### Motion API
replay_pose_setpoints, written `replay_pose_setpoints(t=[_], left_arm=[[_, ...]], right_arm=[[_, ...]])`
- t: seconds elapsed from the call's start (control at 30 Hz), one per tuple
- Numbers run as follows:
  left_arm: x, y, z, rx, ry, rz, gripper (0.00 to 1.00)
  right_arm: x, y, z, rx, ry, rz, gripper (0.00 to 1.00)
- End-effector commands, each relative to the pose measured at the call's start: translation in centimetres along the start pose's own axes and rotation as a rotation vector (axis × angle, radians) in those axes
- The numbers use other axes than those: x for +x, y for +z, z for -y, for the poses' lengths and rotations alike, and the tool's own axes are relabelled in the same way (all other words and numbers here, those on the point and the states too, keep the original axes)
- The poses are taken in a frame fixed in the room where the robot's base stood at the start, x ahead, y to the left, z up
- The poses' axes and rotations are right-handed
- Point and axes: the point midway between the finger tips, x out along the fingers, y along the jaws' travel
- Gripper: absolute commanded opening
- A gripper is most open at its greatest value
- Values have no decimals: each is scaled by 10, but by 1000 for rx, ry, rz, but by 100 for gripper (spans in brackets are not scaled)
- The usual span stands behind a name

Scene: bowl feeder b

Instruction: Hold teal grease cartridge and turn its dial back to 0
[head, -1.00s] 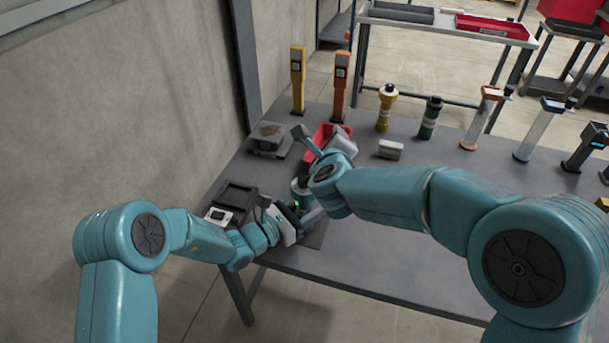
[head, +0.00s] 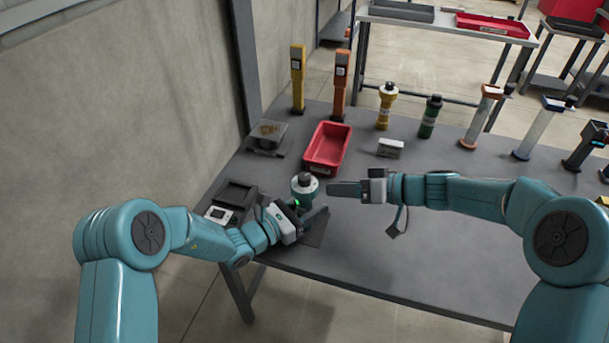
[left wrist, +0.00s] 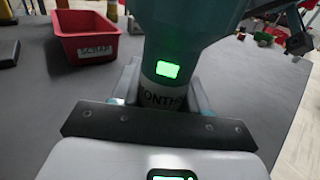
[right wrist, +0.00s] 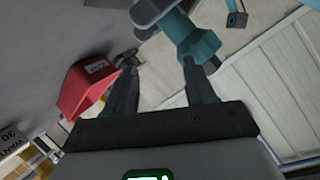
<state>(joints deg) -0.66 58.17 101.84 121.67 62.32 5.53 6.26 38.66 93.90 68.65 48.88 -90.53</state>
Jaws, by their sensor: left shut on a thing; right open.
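A red scrap bin (head: 327,165) stands behind the cartridge. A dark tray (head: 238,195) and a grey device (head: 269,135) lie to the left. The table's right front is clear.

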Motion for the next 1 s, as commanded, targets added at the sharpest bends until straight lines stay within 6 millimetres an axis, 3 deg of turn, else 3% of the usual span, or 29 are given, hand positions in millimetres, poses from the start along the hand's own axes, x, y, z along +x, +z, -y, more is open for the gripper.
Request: replay_pose_setpoints(t=[0.23, 0.5, 0.67, 1.0], left_arm=[[0, 1, 0, 1, 0, 1, 0], [0, 1, 0, 1, 0, 1, 0], [0, 1, 0, 1, 0, 1, 0], [0, 1, 0, 1, 0, 1, 0]], right_arm=[[-32, -4, 19, -444, -230, -189, 55], [-47, -9, 30, -645, -294, -319, 55], [-28, -13, 39, -655, -299, -322, 55], [37, -27, 64, -652, -297, -321, 55]])
